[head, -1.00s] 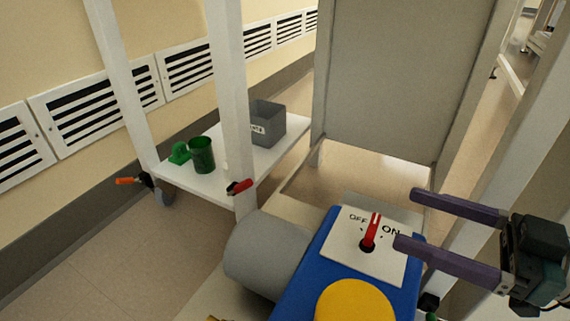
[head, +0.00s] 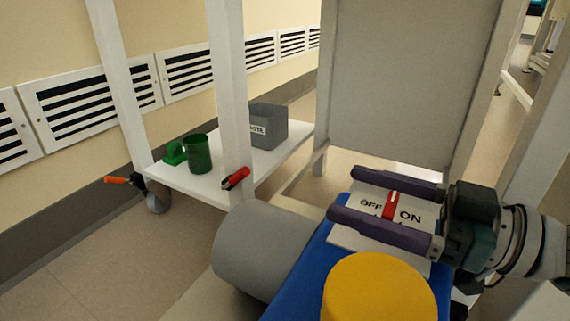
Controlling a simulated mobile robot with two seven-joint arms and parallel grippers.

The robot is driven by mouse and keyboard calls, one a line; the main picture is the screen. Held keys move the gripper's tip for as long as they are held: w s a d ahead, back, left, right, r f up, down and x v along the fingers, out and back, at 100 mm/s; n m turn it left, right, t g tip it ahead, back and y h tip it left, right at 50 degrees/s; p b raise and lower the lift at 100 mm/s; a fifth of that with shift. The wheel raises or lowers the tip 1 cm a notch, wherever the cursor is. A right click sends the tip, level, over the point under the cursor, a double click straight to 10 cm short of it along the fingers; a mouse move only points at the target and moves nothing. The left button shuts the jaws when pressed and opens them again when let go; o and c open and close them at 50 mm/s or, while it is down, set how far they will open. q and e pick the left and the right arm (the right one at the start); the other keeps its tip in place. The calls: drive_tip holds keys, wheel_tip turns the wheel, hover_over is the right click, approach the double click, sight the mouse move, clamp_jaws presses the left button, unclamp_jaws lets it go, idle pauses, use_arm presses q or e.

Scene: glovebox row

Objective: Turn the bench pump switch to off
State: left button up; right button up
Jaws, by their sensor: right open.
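The bench pump (head: 300,262) is a blue housing with a grey motor cylinder and a yellow round part. Its white switch plate (head: 434,199) carries the words OFF and ON. The red switch lever (head: 391,203) stands between the two words; its lower end and pivot are hidden by a finger. My right gripper (head: 345,194) comes in from the right, open, its two purple fingers lying over the plate with the lever in the gap between them. I cannot tell whether a finger touches the lever. My left gripper is out of view.
A white-framed cart (head: 205,186) on the left holds a green cup (head: 197,153), a green item (head: 176,153) and a grey bin (head: 268,127). A grey panel (head: 410,85) stands behind the pump. Open floor lies at the lower left.

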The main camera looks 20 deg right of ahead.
drive_tip(key=c, duration=1.3)
drive_tip(key=shift+a+f+n+g+y+b, duration=0.1)
drive_tip(key=shift+n+g+y+b, duration=0.5)
drive_tip(key=shift+y+b, duration=0.1)
drive_tip(key=shift+c, duration=0.4)
drive_tip(key=shift+s+g, duration=0.1)
drive_tip(key=shift+g, duration=0.2)
drive_tip(key=shift+a, duration=0.1)
drive_tip(key=o, duration=1.4)
drive_tip(key=shift+r, duration=0.2)
